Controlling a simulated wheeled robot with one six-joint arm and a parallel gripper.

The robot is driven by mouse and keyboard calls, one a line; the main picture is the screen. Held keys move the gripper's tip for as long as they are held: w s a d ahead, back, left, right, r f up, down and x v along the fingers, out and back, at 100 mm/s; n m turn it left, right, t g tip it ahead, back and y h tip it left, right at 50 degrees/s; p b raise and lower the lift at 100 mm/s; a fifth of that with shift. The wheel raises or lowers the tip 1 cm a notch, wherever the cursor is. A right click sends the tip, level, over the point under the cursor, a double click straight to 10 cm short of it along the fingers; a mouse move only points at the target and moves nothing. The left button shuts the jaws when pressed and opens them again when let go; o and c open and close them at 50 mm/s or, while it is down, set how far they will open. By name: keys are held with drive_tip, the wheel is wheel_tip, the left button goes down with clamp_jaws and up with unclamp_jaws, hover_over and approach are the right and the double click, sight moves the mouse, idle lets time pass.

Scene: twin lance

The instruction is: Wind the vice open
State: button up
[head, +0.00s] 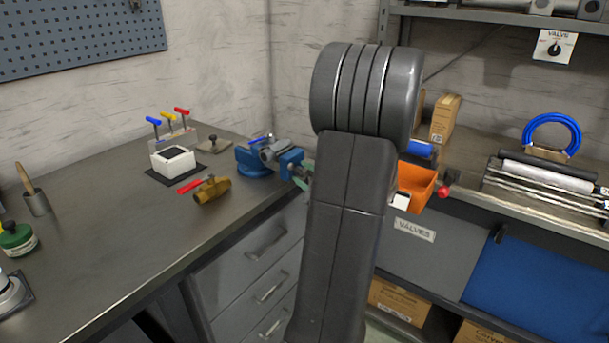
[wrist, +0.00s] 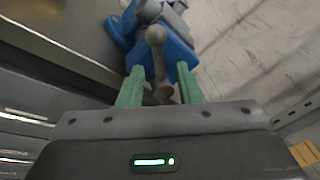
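The blue vice (head: 254,162) is on the bench near its corner, and its grey jaws show on top. In the wrist view the vice (wrist: 178,52) is just beyond my gripper (wrist: 160,88). Its grey handle bar (wrist: 157,62), with a round ball end, points toward the space between my two green fingers. The fingers are apart, with a clear gap on each side of the bar, so my gripper is open. In the head view my arm hides most of my gripper; only a bit of green shows beside the vice.
A brass valve with a red lever (head: 212,190) lies left of the vice. A white box (head: 173,160) and a rack of coloured T-handles (head: 170,130) stand behind it. An orange bin (head: 415,184) is right of my arm.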

clamp_jaws()
drive_tip(key=shift+r+p, duration=0.15)
drive_tip(key=shift+p, duration=0.15)
drive_tip(key=m+p, duration=0.2)
drive_tip(key=p, duration=0.1)
drive_tip(key=shift+w+d+r+g, duration=0.1)
drive_tip(key=shift+w+r+g, duration=0.1)
drive_tip(key=shift+r+g, duration=0.15)
drive_tip(key=m+p, duration=0.2)
drive_tip(key=p, duration=0.1)
drive_tip(key=shift+w+d+r+m+g+h, duration=0.15)
drive_tip(key=shift+r+m+g+h, duration=0.05)
drive_tip(key=shift+m+g+h, duration=0.15)
drive_tip(key=shift+w+m+p, duration=0.1)
drive_tip(key=shift+m+p, duration=0.25)
drive_tip(key=shift+p, duration=0.25)
drive_tip(key=shift+d+f, duration=0.1)
